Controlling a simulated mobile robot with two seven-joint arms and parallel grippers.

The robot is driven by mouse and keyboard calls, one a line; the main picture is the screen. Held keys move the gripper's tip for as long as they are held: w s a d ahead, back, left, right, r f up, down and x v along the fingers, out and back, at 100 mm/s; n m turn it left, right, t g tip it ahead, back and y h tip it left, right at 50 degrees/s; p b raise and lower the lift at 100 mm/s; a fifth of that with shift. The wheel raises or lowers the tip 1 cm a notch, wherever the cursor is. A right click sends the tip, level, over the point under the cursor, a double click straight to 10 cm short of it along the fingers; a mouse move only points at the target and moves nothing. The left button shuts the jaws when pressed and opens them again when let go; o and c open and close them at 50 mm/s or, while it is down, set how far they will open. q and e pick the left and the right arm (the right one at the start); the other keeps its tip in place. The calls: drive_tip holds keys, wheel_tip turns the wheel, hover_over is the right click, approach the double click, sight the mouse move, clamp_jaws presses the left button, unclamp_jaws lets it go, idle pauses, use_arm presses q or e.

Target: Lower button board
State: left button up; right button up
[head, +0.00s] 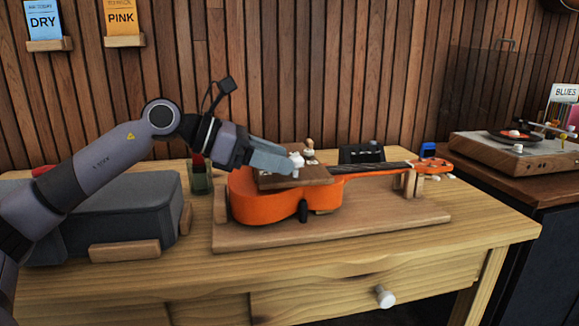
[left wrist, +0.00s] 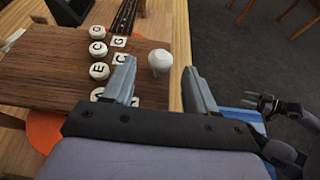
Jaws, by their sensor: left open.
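The button board (head: 315,177) is a dark wooden board lying over the body of the orange ukulele (head: 258,205). In the left wrist view the board (left wrist: 60,65) carries round white buttons (left wrist: 99,71) lettered G, C and E, beside square letter tiles (left wrist: 119,59). My left gripper (head: 290,165) is at the board's top. In the left wrist view the left gripper (left wrist: 160,85) is open and empty, its left finger covering part of the buttons. A white round knob (left wrist: 160,62) shows beyond and between the fingers. What looks like my right gripper (left wrist: 268,104) shows at the right, its jaws unclear.
The ukulele rests on a wooden base (head: 370,232) on the table (head: 480,240). A grey case (head: 110,210) stands left and a small dark device (head: 362,153) behind. A record player (head: 500,150) is on the right cabinet. The table's front right is clear.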

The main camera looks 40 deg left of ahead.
use_arm(q)
drive_tip(key=shift+s+a+r+b, duration=0.15)
drive_tip(key=shift+s+a+b, duration=0.35)
drive_tip(key=shift+s+a, duration=0.15)
drive_tip(key=shift+s+a+r, duration=0.1)
drive_tip(key=shift+s+r, duration=0.05)
drive_tip(key=shift+s, duration=0.1)
drive_tip(key=shift+s+r, duration=0.15)
drive_tip(key=shift+r, duration=0.1)
use_arm(e)
drive_tip(key=shift+w+a+r+t+y, duration=0.3)
drive_tip(key=shift+w+a+r, duration=0.15)
drive_tip(key=shift+a+r, duration=0.35)
drive_tip(key=shift+f, duration=0.2)
